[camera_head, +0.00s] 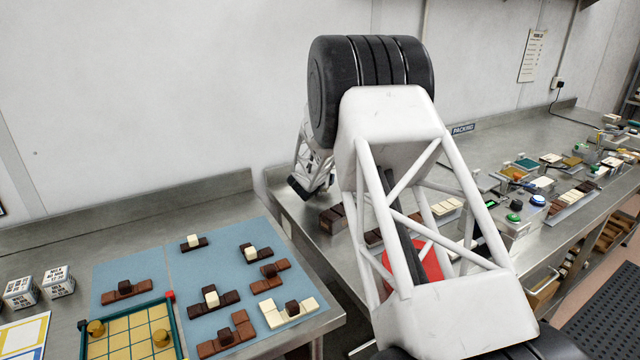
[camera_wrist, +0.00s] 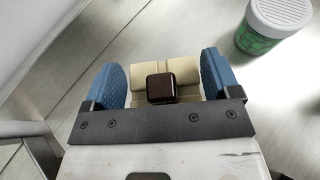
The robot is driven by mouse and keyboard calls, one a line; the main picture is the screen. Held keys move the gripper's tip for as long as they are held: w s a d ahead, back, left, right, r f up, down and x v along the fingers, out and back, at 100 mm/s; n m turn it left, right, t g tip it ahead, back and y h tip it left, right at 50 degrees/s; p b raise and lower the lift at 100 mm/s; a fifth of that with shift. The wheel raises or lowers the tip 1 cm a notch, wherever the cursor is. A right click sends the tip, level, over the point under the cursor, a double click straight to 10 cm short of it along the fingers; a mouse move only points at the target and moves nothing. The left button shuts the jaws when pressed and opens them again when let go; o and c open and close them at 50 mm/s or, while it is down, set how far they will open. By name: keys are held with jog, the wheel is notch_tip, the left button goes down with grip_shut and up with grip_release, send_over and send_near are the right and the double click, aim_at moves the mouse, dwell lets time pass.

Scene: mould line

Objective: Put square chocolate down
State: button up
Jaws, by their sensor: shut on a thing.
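My gripper (camera_wrist: 164,82) shows in the wrist view, with a blue pad on each side. It is shut on a cream square chocolate (camera_wrist: 183,68) with a dark brown cube on top. The chocolate is between the pads, and the gripper body hides its near part. A grey metal surface lies below; I cannot tell whether the chocolate touches it.
A jar (camera_wrist: 262,42) with green contents and a white lid stands right of my gripper. In the head view, a blue mat (camera_head: 200,262) at left bears several chocolate shapes, beside a green-framed tray (camera_head: 172,325). The steel bench at right holds chocolates and button boxes (camera_head: 518,222).

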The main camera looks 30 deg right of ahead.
jog(key=shift+f, duration=1)
jog(key=shift+f, duration=0.15)
jog(key=o, duration=0.8)
jog(key=shift+a, duration=0.1)
jog(key=shift+v, duration=6)
